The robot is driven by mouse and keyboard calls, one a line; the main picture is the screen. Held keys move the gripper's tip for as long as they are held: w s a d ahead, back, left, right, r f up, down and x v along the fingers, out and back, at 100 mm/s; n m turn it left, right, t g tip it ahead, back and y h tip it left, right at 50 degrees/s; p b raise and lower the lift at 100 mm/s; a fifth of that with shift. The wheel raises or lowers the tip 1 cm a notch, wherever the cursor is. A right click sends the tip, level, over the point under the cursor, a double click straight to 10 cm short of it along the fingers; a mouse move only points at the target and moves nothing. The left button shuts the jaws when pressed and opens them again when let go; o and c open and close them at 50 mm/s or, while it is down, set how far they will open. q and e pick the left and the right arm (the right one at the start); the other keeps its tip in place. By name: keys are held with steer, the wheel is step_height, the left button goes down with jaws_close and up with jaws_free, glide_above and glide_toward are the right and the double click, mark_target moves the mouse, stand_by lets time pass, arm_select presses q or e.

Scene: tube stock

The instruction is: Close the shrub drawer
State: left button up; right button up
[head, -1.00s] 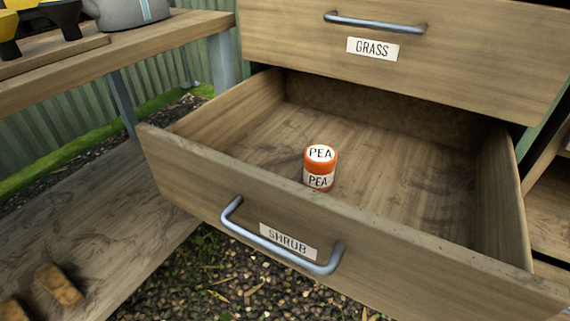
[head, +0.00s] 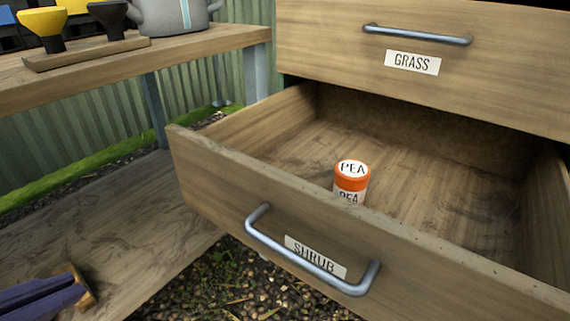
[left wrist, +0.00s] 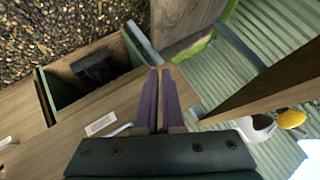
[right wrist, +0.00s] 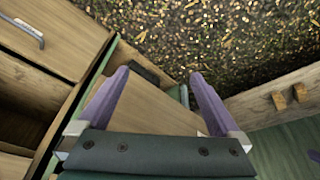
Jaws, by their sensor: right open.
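The shrub drawer (head: 215,185) stands pulled out in the head view, its front carrying a SHRUB label (head: 316,256) and a grey bar handle (head: 312,264). An orange tube with a white PEA lid (head: 352,170) stands upright inside it. My left gripper (head: 76,282) shows at the lower left of the head view, left of the drawer and apart from its front. Its purple fingers lie together, empty, in the left wrist view (left wrist: 160,72). My right gripper (right wrist: 158,75) is open with nothing gripped; a wooden panel shows beyond its fingers. It is outside the head view.
The GRASS drawer (head: 412,62) above has its own handle. A workbench (head: 150,52) at the left carries a grey watering can (head: 172,15) and a yellow funnel-like item (head: 42,22). A low wooden shelf (head: 130,225) lies beneath it. Gravel (head: 235,285) covers the ground before the drawer.

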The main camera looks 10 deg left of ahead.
arm_select(q)
steer(key=w+m+t+b, duration=0.1)
steer(key=m, duration=0.1)
steer(key=w+d+m+t+h+b, duration=0.1)
steer(key=m+t, duration=0.1)
steer(key=w+m+t+h, duration=0.1)
steer(key=m, duration=0.1)
steer(key=shift+d+r+b, duration=0.15)
steer(key=shift+r+b, duration=0.2)
steer(key=shift+b, duration=0.05)
jaws_close()
steer(key=m+t+h+b, duration=0.2)
steer(key=m+h+b, duration=0.1)
steer(key=m+h, duration=0.65)
glide_toward(269, 178)
steer(key=shift+m+y, duration=0.65)
steer(key=shift+m, duration=0.2)
steer(key=x, duration=0.2)
steer(key=b+x, duration=0.1)
steer(key=x, duration=0.1)
steer(key=b+x, duration=0.1)
steer(key=x, duration=0.1)
steer(key=shift+d+r, duration=0.35)
steer(key=shift+w+d, duration=0.1)
steer(key=shift+w, duration=0.1)
arm_select(e)
step_height(269, 178, down, 9)
steer(key=shift+f, duration=0.2)
